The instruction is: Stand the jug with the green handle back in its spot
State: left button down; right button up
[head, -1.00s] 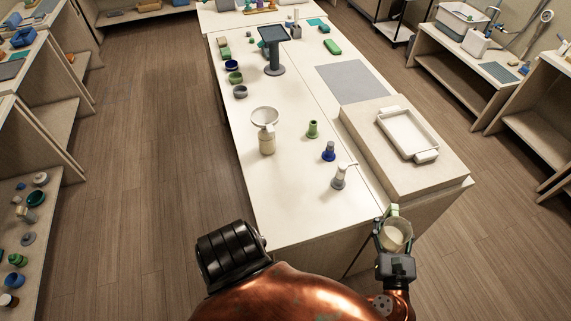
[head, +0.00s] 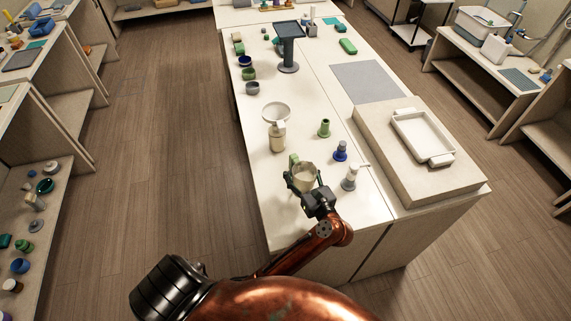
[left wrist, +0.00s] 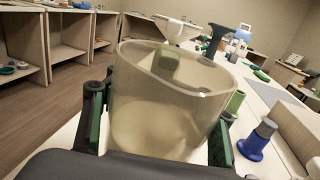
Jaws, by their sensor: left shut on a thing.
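The translucent jug (head: 304,179) is in my left gripper (head: 306,185), over the near part of the white table (head: 285,222). Its green handle (head: 293,160) is on the far side, away from my gripper. In the left wrist view the jug (left wrist: 160,115) fills the middle, with my left gripper's green-padded fingers (left wrist: 158,135) on either side. My right gripper is not in view.
A pump bottle (head: 349,180) stands close right of the jug, with a blue bottle (head: 340,151) and green bottle (head: 324,128) beyond. A cream bottle (head: 277,138) stands behind left. A white tray (head: 446,159) sits on a raised block. A grey mat (head: 370,82) lies bare farther back.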

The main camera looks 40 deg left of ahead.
aim_at(290, 162)
pick_arm(q)
jog(key=a, duration=0.2)
jog(key=w+a+g, duration=0.1)
jog(key=shift+a+f+n, duration=0.3)
jog(key=shift+f+n, duration=0.05)
jog(key=shift+n, duration=0.05)
jog(key=shift+y, duration=0.3)
notch_tip(290, 162, down, 6)
jog(key=b, duration=0.5)
jog(key=shift+w+a+r, duration=0.1)
jog(key=shift+a, duration=0.05)
jog(key=shift+r+b, duration=0.1)
jog(key=shift+b, duration=0.2)
dwell(0.3)
jog(key=shift+f+b, duration=0.5)
jog(key=shift+f, duration=0.2)
dwell(0.8)
jog(key=c, duration=0.7)
grip_release()
